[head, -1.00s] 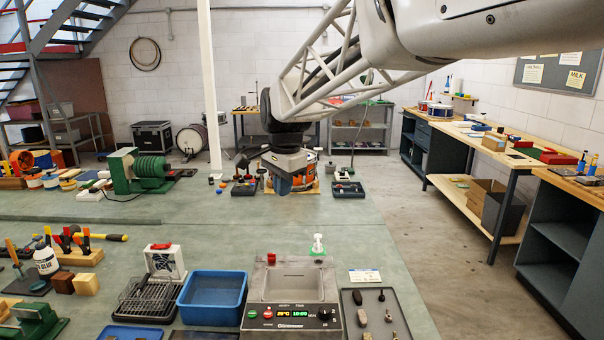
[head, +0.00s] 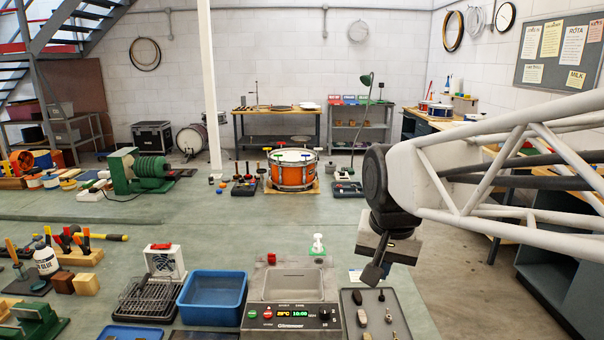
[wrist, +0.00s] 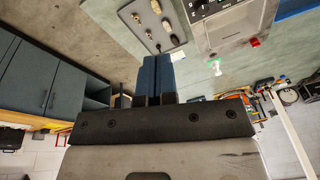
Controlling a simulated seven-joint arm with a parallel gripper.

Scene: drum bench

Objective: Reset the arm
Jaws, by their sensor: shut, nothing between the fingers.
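My gripper (head: 373,272) hangs at the right of the head view, above the right edge of the bench near the grey tray of small parts. It is shut and empty. In the wrist view its two blue fingers (wrist: 157,75) lie side by side with no object between them. My arm reaches in from the right edge of the head view. The bench surface (head: 300,220) is partly hidden behind the gripper and arm.
The grey tray (head: 398,299) of small parts lies just below my gripper. An ultrasonic cleaner (head: 292,316) and a blue tub (head: 212,322) stand left of it. An orange drum (head: 292,175) stands farther back. The middle of the bench is largely clear.

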